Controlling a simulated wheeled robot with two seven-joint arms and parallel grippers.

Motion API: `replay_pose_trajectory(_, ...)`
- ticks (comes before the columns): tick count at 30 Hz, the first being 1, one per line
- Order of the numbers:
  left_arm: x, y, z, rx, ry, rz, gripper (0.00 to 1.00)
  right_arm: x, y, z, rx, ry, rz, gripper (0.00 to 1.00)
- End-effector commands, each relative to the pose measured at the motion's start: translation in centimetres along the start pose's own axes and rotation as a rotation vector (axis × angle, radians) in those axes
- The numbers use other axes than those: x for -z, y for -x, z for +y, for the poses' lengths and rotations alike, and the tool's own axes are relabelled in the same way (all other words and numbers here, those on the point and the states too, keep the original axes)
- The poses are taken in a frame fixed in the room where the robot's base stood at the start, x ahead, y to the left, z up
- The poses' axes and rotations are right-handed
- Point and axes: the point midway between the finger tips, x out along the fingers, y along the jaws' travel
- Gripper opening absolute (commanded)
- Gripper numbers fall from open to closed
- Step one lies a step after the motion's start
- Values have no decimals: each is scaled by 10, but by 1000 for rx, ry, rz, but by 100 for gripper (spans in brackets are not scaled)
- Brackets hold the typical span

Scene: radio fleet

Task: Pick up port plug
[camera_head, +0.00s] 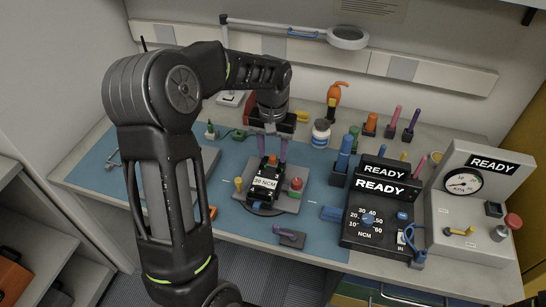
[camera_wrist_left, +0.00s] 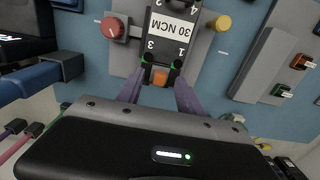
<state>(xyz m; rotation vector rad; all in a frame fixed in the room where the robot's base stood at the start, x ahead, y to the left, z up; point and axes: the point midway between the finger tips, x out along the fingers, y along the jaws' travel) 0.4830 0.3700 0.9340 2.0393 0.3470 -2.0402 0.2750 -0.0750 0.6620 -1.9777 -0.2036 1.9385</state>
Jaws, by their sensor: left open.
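A black radio (camera_head: 262,196) with a white "30 NCM" label and numbered corners sits on a grey fixture plate (camera_head: 288,203). A small orange piece, which looks like the port plug (camera_head: 272,160), is at its far end; it also shows in the left wrist view (camera_wrist_left: 160,77). My left gripper (camera_head: 269,152) is above and just behind that end, pointing down. Its two purple fingers are apart, one on each side of the orange piece in the left wrist view. I cannot tell whether they touch it.
A red knob (camera_head: 296,184) and a yellow knob (camera_head: 239,183) flank the radio. A black "READY" torque unit (camera_head: 380,222) and a gauge box (camera_head: 455,215) stand right. A white jar (camera_head: 321,133) stands behind. The blue mat (camera_head: 225,215) has free room front left.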

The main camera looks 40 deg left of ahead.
Motion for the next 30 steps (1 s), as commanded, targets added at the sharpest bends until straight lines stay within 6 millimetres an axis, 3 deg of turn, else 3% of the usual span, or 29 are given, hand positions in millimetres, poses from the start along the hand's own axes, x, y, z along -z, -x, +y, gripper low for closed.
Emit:
replay_pose_trajectory(5, 0, -15, 0, 0, 0, 0, 44, 0, 3, -1, -1, -1, -1, 36)
replay_pose_trajectory(22, 0, -16, 0, -1, 0, 1, 44, 0, 2, 0, -1, -1, -1, 36)
replay_pose_trajectory(30, 0, -16, 0, -1, 0, 0, 22, 0, 2, 0, -1, -1, -1, 36)
